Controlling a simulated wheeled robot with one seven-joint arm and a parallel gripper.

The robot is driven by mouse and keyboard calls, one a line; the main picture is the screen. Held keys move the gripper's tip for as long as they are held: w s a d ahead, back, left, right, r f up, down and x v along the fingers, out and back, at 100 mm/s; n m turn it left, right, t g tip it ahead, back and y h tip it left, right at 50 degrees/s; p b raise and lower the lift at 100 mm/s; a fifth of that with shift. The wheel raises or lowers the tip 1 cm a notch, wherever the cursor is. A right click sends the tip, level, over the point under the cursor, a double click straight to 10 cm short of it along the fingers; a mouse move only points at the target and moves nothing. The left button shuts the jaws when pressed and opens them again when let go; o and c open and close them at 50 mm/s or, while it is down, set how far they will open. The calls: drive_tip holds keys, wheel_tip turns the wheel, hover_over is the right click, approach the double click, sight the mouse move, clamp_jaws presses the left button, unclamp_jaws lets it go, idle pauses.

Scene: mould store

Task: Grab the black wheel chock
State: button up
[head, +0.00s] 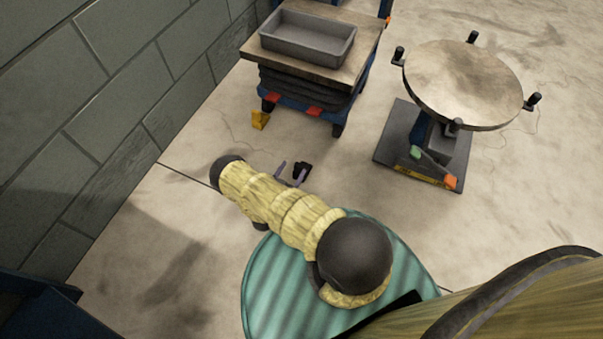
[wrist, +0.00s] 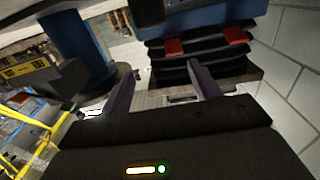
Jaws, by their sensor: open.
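The black wheel chock (head: 302,167) shows as a small dark shape on the floor in the head view. It lies at the tip of one of my gripper's fingers, in front of the lift cart. My gripper (head: 291,171) is open, its two purple-grey fingers spread, and most of its body is hidden behind my arm. I cannot tell from this angle whether a finger touches the chock. In the wrist view the open fingers (wrist: 163,78) have nothing visible between them, and I cannot make out the chock there.
A lift cart (head: 310,71) with a grey tray (head: 307,36) stands beyond the gripper. A yellow block (head: 260,120) sits by its wheel. A round-topped lift table (head: 463,82) stands right. A block wall (head: 110,90) runs along the left. Floor between is clear.

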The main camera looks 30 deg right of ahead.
sight(298, 168)
wheel_tip(298, 168, down, 6)
drive_tip(key=b, duration=0.4)
drive_tip(key=shift+r, duration=0.2)
drive_tip(key=shift+w+d+r, duration=0.15)
drive_tip(key=shift+w+d, duration=0.25)
drive_tip(key=shift+d, duration=0.1)
drive_tip(key=b+x, duration=0.1)
drive_tip(key=x, duration=0.5)
drive_tip(key=shift+w, duration=0.1)
clamp_jaws()
drive_tip(key=shift+r, duration=0.1)
wheel_tip(298, 168, up, 10)
drive_tip(key=p, duration=0.5)
drive_tip(key=shift+p, duration=0.35)
